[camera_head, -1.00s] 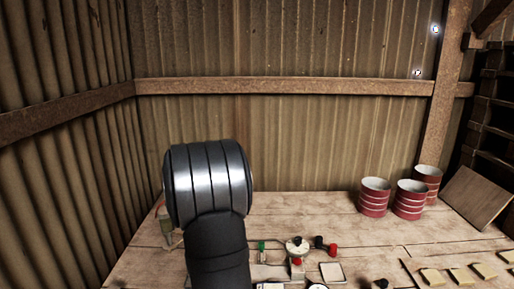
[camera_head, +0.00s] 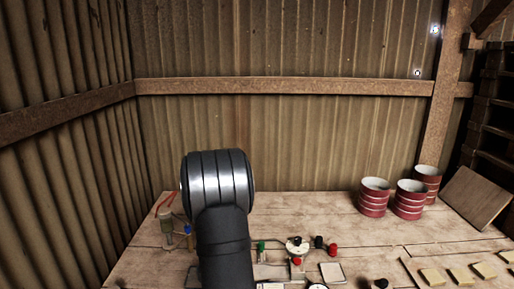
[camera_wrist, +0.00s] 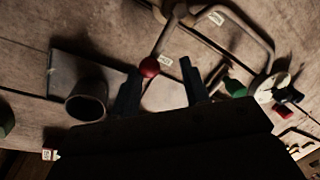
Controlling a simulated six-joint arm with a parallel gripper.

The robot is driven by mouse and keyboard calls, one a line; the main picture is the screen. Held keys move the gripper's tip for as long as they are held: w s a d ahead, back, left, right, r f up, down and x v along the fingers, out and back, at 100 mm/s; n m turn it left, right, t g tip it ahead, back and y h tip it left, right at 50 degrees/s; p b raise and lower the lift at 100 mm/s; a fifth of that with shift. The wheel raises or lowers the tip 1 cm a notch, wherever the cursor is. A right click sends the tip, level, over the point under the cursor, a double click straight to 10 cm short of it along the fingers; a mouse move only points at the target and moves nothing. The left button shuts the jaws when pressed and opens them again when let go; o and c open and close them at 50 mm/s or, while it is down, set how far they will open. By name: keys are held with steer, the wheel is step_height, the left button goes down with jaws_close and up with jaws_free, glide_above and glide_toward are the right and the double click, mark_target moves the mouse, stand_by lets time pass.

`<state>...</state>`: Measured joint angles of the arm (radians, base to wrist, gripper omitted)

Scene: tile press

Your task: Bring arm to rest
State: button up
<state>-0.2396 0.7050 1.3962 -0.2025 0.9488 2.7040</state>
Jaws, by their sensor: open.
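My gripper (camera_wrist: 160,92) shows in the wrist view with its two dark fingers apart and nothing between them. It hangs above the workbench, over a lever with a red ball knob (camera_wrist: 149,67) and a bent metal bar (camera_wrist: 262,45). In the head view my arm's upper part rises at the front left of the bench, and the gripper itself is hidden. A pressing device with a round white dial (camera_head: 297,245) stands right of my arm. A pale square tile (camera_head: 332,273) lies at the bench's front.
Several red-and-white striped cans (camera_head: 410,199) stand at the back right, beside a leaning wooden board (camera_head: 476,198). Small tan blocks (camera_head: 459,274) lie at the front right. The middle back of the bench (camera_head: 300,210) is clear.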

steer(key=d+n, duration=0.1)
steer(key=n, duration=0.1)
steer(key=d+n, duration=0.1)
steer(key=n, duration=0.1)
steer(key=shift+w+d+y, duration=0.1)
steer(key=shift+w+y, duration=0.2)
steer(key=shift+w, duration=0.1)
steer(key=n, duration=0.1)
steer(key=w+d+n, duration=0.1)
steer(key=n, duration=0.1)
steer(key=shift+d+t+y, duration=0.2)
steer(key=shift+t+y, duration=0.1)
steer(key=n, duration=0.1)
steer(key=w+d+n, duration=0.1)
steer(key=n, duration=0.1)
steer(key=shift+w+d+n+y, duration=0.1)
steer(key=shift+w+n+y, duration=0.2)
steer(key=shift+y, duration=0.1)
steer(key=shift+w+d+n+y, duration=0.2)
steer(key=shift+w+n, duration=0.35)
steer(key=shift+n, duration=0.4)
steer(key=shift+w+d+n+y, duration=0.15)
steer(key=shift+w+n, duration=0.35)
steer(key=shift+n, duration=0.45)
